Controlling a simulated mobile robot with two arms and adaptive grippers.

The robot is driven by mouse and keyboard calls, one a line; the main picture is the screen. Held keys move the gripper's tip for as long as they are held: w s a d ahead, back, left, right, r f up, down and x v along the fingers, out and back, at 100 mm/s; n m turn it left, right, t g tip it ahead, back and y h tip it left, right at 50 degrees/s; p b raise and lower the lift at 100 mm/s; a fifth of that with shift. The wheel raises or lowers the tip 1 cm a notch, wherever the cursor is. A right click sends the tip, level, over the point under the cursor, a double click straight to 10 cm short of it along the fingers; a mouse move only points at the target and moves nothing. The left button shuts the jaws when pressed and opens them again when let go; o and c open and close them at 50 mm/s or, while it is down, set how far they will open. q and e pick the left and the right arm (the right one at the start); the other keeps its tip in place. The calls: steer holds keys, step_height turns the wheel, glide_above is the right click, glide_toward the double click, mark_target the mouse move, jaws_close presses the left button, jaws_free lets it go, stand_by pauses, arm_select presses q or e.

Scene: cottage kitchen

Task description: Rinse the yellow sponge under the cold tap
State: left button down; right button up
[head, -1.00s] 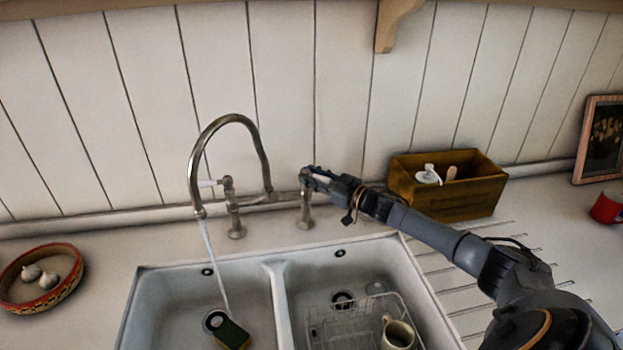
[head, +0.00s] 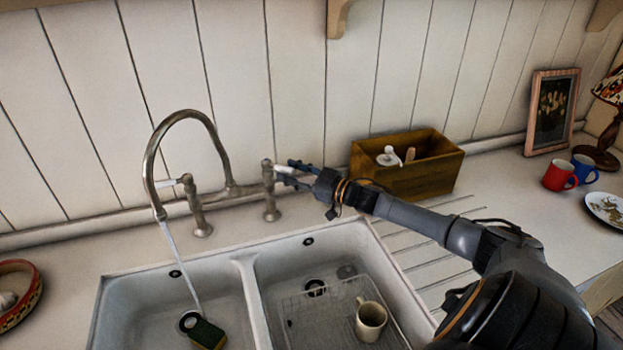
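The yellow sponge (head: 207,335), with a dark green upper face, lies in the left basin beside the drain. A thin stream of water (head: 183,270) runs from the curved tap spout (head: 155,197) down to the drain area at the sponge's upper edge. The tap has two posts. The left post has a white lever (head: 170,183); the right post (head: 269,190) has a white lever (head: 285,169) pointing right. My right gripper (head: 285,173) is open, its fingers on either side of the right lever; contact is unclear. My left gripper is not in view.
A wire rack (head: 300,318) and a cream mug (head: 371,320) are in the right basin. A wooden box (head: 433,172) stands behind the drainer. Red (head: 560,176) and blue (head: 585,169) mugs stand at the right, a patterned bowl (head: 20,305) at the left.

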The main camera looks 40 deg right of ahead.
steer(key=v, duration=0.6)
steer(key=shift+s, duration=0.2)
steer(key=shift+r, duration=0.15)
stand_by(0.6)
